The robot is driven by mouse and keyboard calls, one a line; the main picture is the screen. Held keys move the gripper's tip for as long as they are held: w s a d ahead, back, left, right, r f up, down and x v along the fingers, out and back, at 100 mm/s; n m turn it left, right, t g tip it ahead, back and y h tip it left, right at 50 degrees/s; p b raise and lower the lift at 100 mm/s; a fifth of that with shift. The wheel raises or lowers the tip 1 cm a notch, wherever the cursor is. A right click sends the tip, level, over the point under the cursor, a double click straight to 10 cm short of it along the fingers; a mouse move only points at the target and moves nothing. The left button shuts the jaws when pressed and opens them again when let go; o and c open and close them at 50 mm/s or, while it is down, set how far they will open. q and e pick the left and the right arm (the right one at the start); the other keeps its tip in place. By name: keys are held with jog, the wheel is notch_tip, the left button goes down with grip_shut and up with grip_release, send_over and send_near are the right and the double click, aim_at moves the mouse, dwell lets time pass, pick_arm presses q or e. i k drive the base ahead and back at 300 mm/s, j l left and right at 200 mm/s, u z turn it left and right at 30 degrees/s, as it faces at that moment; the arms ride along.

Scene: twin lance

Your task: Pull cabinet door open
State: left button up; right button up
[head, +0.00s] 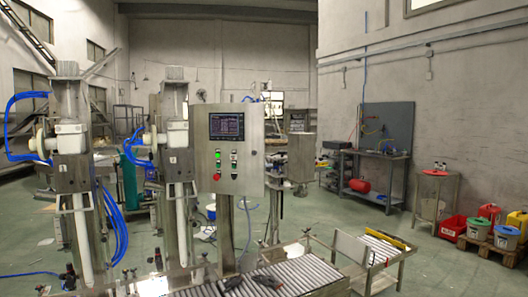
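The cabinet (227,165) is a grey metal control box on a post, left of the middle of the head view. The door looks shut, flush with the box. I cannot make out a handle at this size. Neither of my arms or grippers can be made out in the head view.
A roller conveyor (303,270) runs below the cabinet, with small dark objects (266,281) on it, too unclear to name. Filling machines (174,150) with blue hoses stand to the left. A workbench (375,162), small table (436,190) and red bin (453,228) stand at right. Green floor is open between.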

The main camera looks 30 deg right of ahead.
aim_at(249, 170)
jog(key=i+l+u, duration=0.1)
jog(key=i+l, duration=0.6)
jog(key=l, duration=0.2)
jog(key=u, duration=0.05)
